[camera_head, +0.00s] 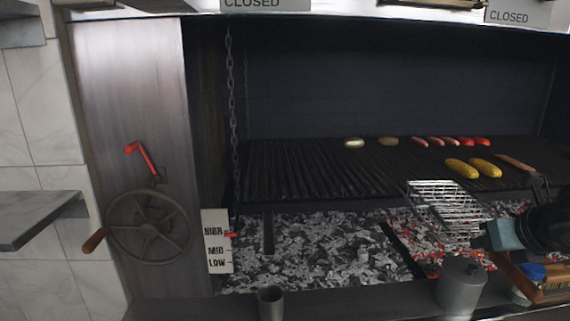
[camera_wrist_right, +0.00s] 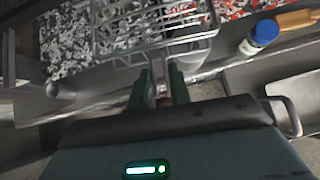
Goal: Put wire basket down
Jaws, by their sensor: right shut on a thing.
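The wire basket (camera_head: 446,211) is a silver wire mesh, held over the coals at the right, in front of the grill grate. It looks tilted in the head view. My right gripper (camera_head: 497,235) comes in from the right and is shut on the basket's near end. In the right wrist view the gripper's fingers (camera_wrist_right: 160,92) close together just below the basket's wires (camera_wrist_right: 152,30). The exact grip point is partly hidden. I cannot see any food in the basket. My left gripper is not in view.
The grill grate (camera_head: 300,178) carries corn (camera_head: 461,168), sausages (camera_head: 450,141) and patties (camera_head: 388,141) toward the right and back; its left part is clear. A metal canister (camera_head: 462,286), a cup (camera_head: 271,302) and a blue-capped jar (camera_wrist_right: 259,37) stand along the front ledge.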

